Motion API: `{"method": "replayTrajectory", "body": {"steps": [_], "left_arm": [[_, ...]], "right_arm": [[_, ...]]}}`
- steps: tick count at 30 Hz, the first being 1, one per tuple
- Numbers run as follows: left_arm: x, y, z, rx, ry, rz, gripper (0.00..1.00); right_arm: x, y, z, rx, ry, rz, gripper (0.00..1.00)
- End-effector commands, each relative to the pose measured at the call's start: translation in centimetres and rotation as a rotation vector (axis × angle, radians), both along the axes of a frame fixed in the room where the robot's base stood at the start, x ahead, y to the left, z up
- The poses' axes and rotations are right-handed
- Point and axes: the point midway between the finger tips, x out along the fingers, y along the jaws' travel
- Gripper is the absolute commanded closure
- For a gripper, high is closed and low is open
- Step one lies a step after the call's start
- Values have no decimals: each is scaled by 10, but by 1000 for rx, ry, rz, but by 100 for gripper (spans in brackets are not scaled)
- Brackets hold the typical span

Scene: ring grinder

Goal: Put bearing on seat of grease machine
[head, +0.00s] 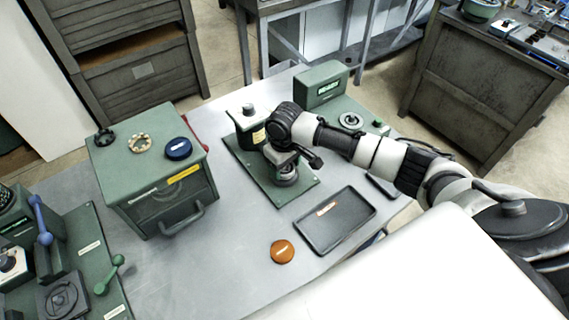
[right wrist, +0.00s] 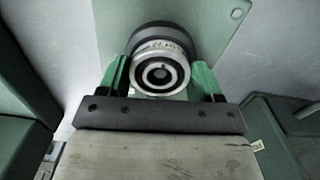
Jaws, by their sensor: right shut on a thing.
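My right gripper (head: 284,160) is lowered over the grease machine (head: 246,131), a green base plate with a white-topped upright. In the right wrist view its green fingers (right wrist: 160,82) are shut on the sides of the silver bearing (right wrist: 160,68). The dark round seat (right wrist: 164,34) shows behind the bearing, which appears on or just above it. I cannot tell whether they touch. In the head view the seat (head: 287,182) shows just under the gripper. My left gripper is out of view.
A black tray (head: 335,239) and an orange disc (head: 282,252) lie in front on the grey table. A green cabinet (head: 146,196) stands left with rings on top. Free table lies between cabinet and tray.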

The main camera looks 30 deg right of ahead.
Motion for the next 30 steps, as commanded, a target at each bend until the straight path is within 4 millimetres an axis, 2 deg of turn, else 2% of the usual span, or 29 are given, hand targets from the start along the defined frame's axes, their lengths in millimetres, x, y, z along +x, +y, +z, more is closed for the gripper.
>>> {"method": "replayTrajectory", "body": {"steps": [4,5,9,20,23,30], "left_arm": [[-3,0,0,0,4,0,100],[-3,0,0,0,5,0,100],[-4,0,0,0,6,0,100],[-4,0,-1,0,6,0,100],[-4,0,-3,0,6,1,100],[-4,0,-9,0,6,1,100]], "right_arm": [[0,0,-2,1,-1,-1,66],[0,0,-2,1,0,-1,30],[0,0,-2,1,0,0,9],[0,0,4,0,0,0,9],[1,0,17,3,-2,0,9],[1,0,69,1,-5,0,9]]}}
